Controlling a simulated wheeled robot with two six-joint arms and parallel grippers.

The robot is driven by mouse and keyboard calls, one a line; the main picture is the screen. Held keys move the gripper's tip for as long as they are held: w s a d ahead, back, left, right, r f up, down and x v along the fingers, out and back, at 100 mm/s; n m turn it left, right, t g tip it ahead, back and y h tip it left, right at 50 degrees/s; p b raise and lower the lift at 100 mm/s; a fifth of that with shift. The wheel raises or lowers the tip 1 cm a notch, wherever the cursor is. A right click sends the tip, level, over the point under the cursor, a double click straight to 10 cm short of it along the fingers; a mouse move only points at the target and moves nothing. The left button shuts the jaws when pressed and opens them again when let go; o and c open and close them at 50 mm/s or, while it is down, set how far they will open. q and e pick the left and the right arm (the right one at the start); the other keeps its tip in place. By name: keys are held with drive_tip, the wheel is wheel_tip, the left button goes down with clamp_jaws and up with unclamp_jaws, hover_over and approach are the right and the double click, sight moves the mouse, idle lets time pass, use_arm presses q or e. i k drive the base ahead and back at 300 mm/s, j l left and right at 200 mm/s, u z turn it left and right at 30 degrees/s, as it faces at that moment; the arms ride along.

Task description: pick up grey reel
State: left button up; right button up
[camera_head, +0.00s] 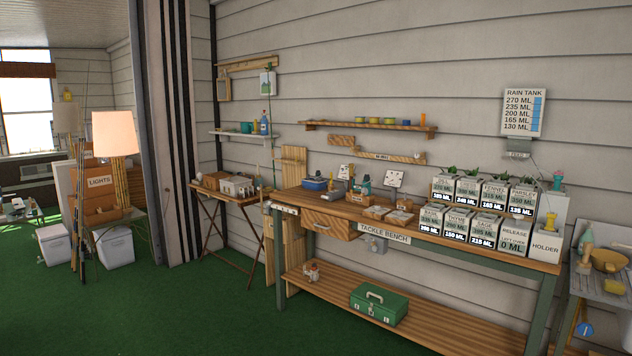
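The tackle bench (460,247) stands along the wall, with small gear on the left part of its top. A small grey shape (335,187) sits there beside a blue box (314,184); it may be the grey reel, but it is too small to tell. A teal item (363,187), possibly another reel, is just right of it. White cards (394,179) stand behind. Neither of my grippers is in view.
Labelled planters fill the bench's right half. A green toolbox (379,304) sits on the lower shelf. A side table (206,193) stands left of the bench, and a cluttered table (602,285) stands right. Green floor (190,315) in front is clear.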

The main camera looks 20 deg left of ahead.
sight(319, 179)
drive_tip(key=i+j+z, duration=0.15)
drive_tip(key=i+j, duration=0.35)
drive_tip(key=i+j+z, duration=0.15)
drive_tip(key=i+j, duration=0.35)
drive_tip(key=i+j+z, duration=0.1)
drive_tip(key=i+j, duration=0.4)
drive_tip(key=j, duration=0.25)
